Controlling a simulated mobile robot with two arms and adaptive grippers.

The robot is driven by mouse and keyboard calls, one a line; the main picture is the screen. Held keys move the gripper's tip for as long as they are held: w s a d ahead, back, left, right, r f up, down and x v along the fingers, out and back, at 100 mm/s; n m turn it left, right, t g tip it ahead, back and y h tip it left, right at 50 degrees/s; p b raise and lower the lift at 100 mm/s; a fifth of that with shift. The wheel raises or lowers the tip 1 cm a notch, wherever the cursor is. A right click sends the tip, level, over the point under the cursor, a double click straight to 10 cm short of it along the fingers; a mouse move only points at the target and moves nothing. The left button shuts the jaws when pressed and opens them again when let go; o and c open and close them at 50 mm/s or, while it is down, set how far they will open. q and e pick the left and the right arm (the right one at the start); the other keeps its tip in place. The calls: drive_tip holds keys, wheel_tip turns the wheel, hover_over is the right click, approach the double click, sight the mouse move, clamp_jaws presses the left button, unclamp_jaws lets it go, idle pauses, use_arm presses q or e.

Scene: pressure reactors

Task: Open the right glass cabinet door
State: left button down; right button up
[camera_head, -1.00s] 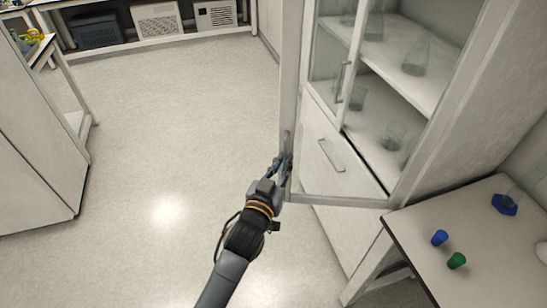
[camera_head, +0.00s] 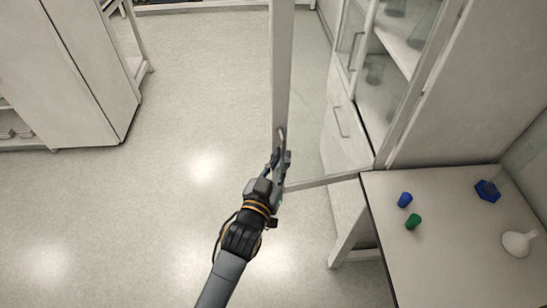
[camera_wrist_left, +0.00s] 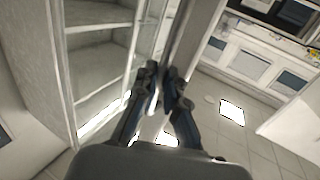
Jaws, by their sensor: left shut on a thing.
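The right glass cabinet door (camera_head: 282,70) stands swung out from the cabinet (camera_head: 420,100), its white frame and clear pane reaching toward me. My left gripper (camera_head: 281,158) is shut on the door's handle (camera_head: 283,142) near the lower part of the door's free edge. In the left wrist view the fingers (camera_wrist_left: 160,88) close together at the door's edge (camera_wrist_left: 186,45), with open cabinet shelves (camera_wrist_left: 98,50) to the left. The fingers hide most of the handle. My right gripper is not in view.
A white table (camera_head: 440,255) at the right holds a blue cap (camera_head: 405,200), a green cap (camera_head: 413,222), a blue item (camera_head: 487,190) and a white flask (camera_head: 519,242). A white cabinet (camera_head: 75,70) stands at the left. The floor (camera_head: 200,120) between is clear.

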use_arm(q)
drive_tip(key=shift+s+d+r, duration=0.15)
drive_tip(key=shift+s+d, duration=0.1)
drive_tip(key=shift+d, duration=0.3)
drive_tip(key=c, duration=1.7)
unclamp_jaws()
drive_tip(key=shift+c, duration=0.2)
drive_tip(key=o, duration=0.3)
drive_tip(key=shift+s+d, duration=0.15)
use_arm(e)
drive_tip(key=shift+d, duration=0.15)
